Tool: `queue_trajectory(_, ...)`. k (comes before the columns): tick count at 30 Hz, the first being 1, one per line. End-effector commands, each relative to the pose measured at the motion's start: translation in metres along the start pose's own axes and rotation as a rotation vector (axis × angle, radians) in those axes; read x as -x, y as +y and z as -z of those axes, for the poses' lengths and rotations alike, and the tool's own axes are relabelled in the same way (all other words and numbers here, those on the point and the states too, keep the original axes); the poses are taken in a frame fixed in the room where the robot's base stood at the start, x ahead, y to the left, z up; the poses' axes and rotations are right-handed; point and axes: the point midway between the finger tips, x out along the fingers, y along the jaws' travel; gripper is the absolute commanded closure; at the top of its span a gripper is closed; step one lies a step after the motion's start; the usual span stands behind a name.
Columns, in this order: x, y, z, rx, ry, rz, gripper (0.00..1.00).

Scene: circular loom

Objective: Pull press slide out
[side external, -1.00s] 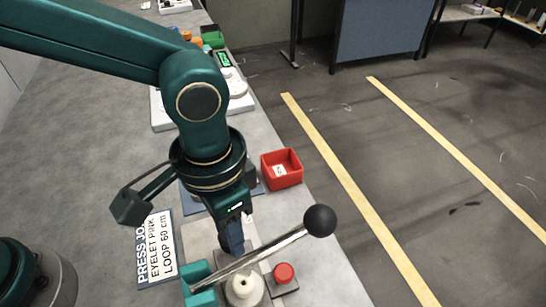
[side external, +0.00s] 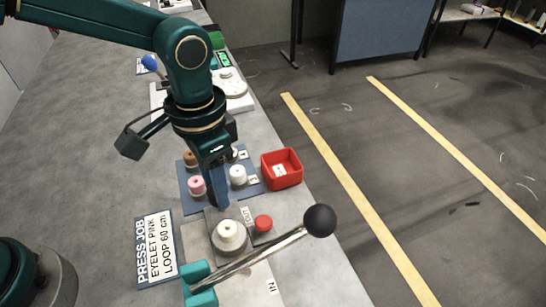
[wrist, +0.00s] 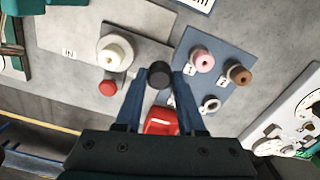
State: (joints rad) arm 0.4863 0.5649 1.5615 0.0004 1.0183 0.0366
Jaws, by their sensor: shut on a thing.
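My gripper (side external: 222,203) reaches down at the slide's far end. In the wrist view my gripper (wrist: 160,78) is shut on a dark round knob (wrist: 158,76) by the slide's edge. In the side view the knob is hidden by the fingers.
A blue board (side external: 187,206) with pink, white and brown spools lies just beyond my gripper. A red bin (side external: 283,170) stands to its right near the table edge. A job sign (side external: 155,247) lies to the left. White equipment (side external: 232,88) stands farther back.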

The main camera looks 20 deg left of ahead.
Motion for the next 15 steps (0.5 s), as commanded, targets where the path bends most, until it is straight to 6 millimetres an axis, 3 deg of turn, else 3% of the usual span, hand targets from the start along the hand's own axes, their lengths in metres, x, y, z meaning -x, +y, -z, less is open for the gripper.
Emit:
queue_trajectory(3, 0.0012, -0.0118, 0.0042, 0.002, 0.008, 0.000, 1.00)
queue_trajectory(12, 0.0014, -0.0158, 0.0054, 0.001, 0.012, 0.006, 1.00)
queue_trajectory(13, 0.0014, -0.0159, 0.0055, 0.001, 0.012, 0.006, 0.58)
queue_trajectory(15, 0.0014, -0.0155, 0.0054, 0.001, 0.012, 0.005, 0.31)
